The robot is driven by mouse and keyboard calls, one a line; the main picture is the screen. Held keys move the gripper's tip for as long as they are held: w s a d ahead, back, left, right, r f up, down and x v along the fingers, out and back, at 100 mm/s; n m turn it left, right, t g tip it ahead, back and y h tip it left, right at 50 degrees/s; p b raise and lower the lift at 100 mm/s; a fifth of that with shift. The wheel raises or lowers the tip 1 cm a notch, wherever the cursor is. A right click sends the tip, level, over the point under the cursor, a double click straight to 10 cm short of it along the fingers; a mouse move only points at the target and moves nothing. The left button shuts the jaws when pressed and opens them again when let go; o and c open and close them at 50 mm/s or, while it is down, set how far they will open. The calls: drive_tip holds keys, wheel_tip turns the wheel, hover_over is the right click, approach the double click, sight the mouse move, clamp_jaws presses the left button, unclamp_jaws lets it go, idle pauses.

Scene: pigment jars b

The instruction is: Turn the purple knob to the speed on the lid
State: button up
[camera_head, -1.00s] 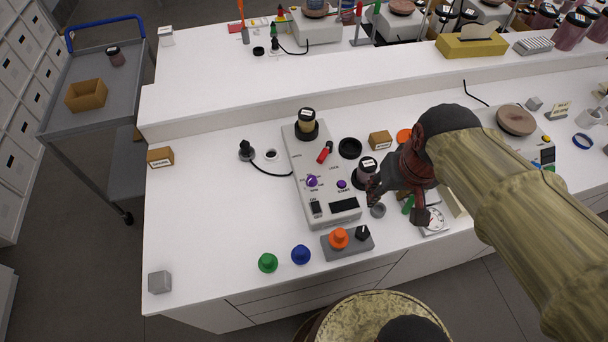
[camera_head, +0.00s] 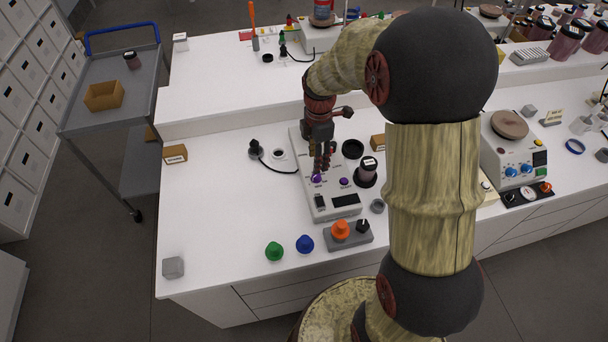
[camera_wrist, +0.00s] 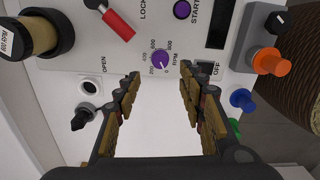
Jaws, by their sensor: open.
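The purple knob (camera_wrist: 162,60) sits on the white machine's panel (camera_wrist: 232,62), inside a printed RPM scale running from 0 to 800. Its white mark seems to point towards the 0 end. In the head view the knob (camera_head: 317,180) is just below my fingertips. My gripper (camera_wrist: 160,72) is open and empty, its fingers to either side of the knob in the wrist view; I cannot tell the height gap. The gripper (camera_head: 322,164) points down over the panel.
A red lever (camera_wrist: 116,22) and a purple START button (camera_wrist: 182,9) are on the same panel. An off switch (camera_wrist: 207,69) is near the right finger. A black plug (camera_wrist: 83,117) lies left. Orange (camera_head: 340,229), blue (camera_head: 305,243) and green (camera_head: 274,251) knobs stand in front.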

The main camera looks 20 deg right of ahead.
sight(316, 177)
drive_tip(key=shift+d+f+n, duration=0.1)
drive_tip(key=shift+f+n, duration=0.05)
drive_tip(key=shift+n, duration=1.05)
wheel_tip(316, 177, down, 8)
drive_tip(key=shift+r+b, duration=0.15)
drive_tip(key=shift+b, duration=0.45)
drive_tip(key=c, duration=0.3)
clamp_jaws()
